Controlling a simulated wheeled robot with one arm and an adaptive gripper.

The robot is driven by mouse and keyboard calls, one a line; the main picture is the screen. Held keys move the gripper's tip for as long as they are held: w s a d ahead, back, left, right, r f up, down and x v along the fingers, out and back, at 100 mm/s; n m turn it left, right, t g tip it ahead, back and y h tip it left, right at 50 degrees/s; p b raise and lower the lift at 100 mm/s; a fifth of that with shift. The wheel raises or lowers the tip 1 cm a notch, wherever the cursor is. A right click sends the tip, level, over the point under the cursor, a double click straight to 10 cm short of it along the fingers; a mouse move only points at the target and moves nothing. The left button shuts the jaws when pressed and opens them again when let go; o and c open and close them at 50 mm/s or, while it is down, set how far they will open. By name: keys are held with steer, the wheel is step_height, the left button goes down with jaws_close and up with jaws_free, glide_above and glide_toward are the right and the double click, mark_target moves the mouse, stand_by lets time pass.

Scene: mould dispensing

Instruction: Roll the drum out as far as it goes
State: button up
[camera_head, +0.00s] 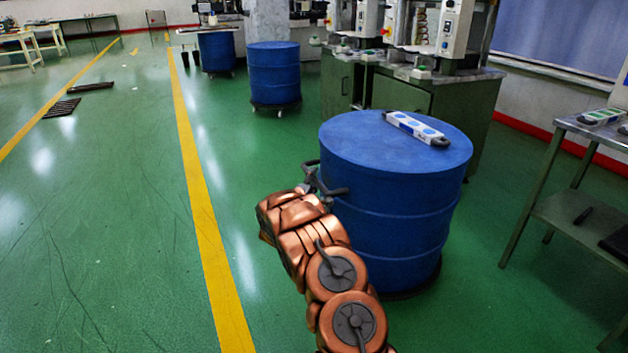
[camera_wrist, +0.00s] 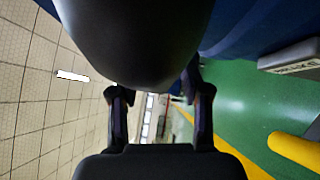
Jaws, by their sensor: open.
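The large blue drum (camera_head: 385,220) stands upright right of centre in the head view, on a low dark base (camera_head: 412,290) mostly hidden under it. Part of its blue side fills the top right of the wrist view (camera_wrist: 240,25). My gripper (camera_head: 327,181) is at the drum's upper left side, just below the rim. Its dark fingers are spread, one farther back and one nearer. In the wrist view both fingers of my gripper (camera_wrist: 160,105) stand apart with nothing seen held between them. I cannot tell whether a finger touches the drum. My arm hides the drum's lower left.
A white strip with blue discs (camera_head: 415,128) lies on the drum. A green machine cabinet (camera_head: 400,95) stands close behind; a metal table (camera_head: 560,205) is at right. Other blue drums (camera_head: 274,75) (camera_head: 217,52) stand farther back. Open green floor with a yellow line (camera_head: 200,200) lies left.

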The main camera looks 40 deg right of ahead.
steer(key=shift+c, duration=0.3)
jaws_close()
stand_by(0.3)
